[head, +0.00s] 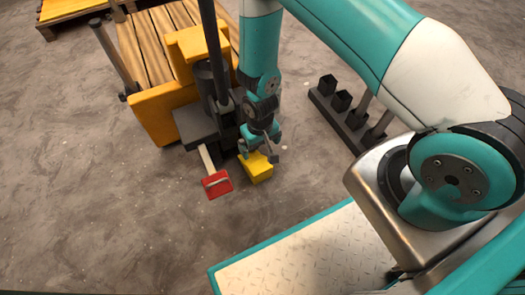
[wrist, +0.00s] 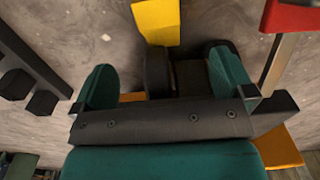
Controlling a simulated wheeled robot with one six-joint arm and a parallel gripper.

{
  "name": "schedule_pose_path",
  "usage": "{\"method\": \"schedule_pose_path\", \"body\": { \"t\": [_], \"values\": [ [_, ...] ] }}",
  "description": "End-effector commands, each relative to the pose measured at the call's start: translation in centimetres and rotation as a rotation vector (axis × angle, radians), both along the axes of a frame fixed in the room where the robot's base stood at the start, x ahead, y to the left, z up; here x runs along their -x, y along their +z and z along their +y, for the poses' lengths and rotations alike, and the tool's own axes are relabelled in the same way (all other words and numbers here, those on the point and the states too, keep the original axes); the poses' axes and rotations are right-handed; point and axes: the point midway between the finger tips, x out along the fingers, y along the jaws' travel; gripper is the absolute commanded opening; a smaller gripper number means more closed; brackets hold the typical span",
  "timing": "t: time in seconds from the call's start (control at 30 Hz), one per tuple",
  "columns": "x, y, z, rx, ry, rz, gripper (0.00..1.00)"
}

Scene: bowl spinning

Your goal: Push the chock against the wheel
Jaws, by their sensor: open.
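The yellow chock (head: 257,168) is a block on the floor in front of the cart, just below my gripper. It also shows at the top of the wrist view (wrist: 157,22). My gripper (head: 259,151) points down at the cart's near end, its teal fingers open and apart. In the wrist view, a dark rounded part (wrist: 157,72), which looks like the wheel, shows between the fingers, close to the chock. I cannot tell whether they touch. The wheel is hidden in the head view by my arm and the cart.
The yellow cart (head: 160,115) with wooden slats stands behind and left of my gripper. A red pedal (head: 217,184) on a light bar sticks out left of the chock. A dark rack (head: 345,122) with several sockets lies to the right. Open floor lies at the lower left.

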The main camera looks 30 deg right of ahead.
Motion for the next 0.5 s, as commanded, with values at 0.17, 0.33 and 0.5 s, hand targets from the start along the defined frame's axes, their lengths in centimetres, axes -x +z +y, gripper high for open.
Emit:
{"method": "schedule_pose_path", "body": {
  "t": [0.17, 0.33, 0.5],
  "values": [
    [0.6, -2.2, -0.6, 0.017, -0.006, 0.001, 1.0],
    [0.6, -2.2, -0.6, 0.018, -0.006, 0.0, 1.0],
    [0.6, -2.4, -0.6, 0.017, -0.006, 0.001, 1.0]
  ]
}}
